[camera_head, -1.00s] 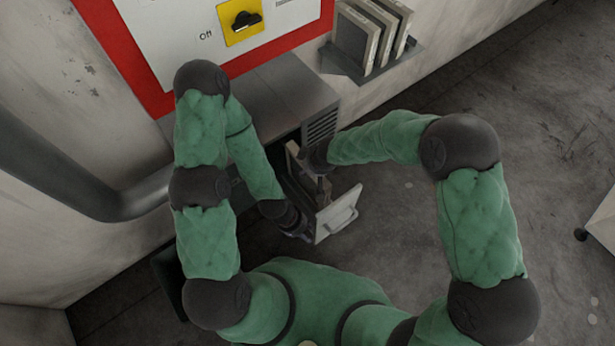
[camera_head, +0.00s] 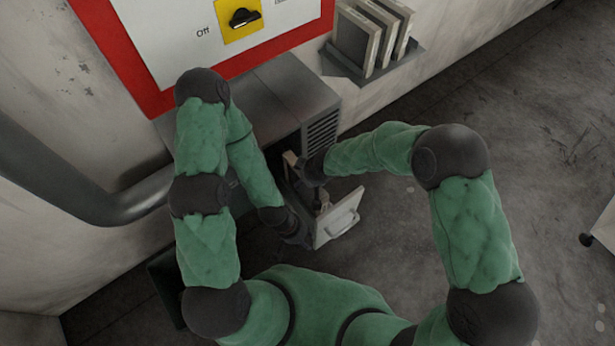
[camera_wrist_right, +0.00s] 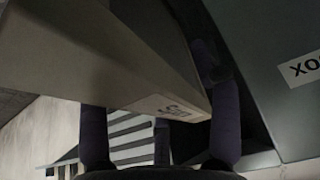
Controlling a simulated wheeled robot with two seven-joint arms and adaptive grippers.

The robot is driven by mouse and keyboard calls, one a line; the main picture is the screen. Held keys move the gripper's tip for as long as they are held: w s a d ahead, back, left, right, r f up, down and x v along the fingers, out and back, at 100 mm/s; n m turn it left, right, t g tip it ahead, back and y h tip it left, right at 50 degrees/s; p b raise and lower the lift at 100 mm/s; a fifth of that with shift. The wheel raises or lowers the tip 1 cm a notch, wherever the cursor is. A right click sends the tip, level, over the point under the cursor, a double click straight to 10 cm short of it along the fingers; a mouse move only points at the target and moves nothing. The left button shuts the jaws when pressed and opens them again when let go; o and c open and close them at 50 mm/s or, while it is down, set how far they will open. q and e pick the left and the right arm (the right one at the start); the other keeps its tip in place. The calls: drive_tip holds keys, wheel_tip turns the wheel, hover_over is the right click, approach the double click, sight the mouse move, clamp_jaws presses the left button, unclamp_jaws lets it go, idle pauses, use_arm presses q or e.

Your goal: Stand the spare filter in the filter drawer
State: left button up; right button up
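The filter drawer stands open under the grey housing; its pale front panel with a handle (camera_head: 338,217) faces lower right. A pale filter frame (camera_head: 290,163) shows partly at the drawer's inner end. My right gripper (camera_head: 318,182) is over the drawer beside it. In the right wrist view a pale filter body with a label (camera_wrist_right: 172,108) lies between my two dark, widely spaced fingers; I cannot tell whether they clamp it. My left gripper (camera_head: 296,226) is low at the drawer's left side, by the front panel; its fingers are mostly hidden.
The grey housing (camera_head: 285,95) with a vent is above the drawer. A wall rack (camera_head: 350,68) holds several filters (camera_head: 357,42) upright at the top.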

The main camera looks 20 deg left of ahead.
drive_tip(key=shift+r, duration=0.1)
drive_tip(key=p+v, duration=0.5)
drive_tip(key=v, duration=0.7)
drive_tip(key=shift+r+p, duration=0.1)
drive_tip(key=shift+p, duration=0.25)
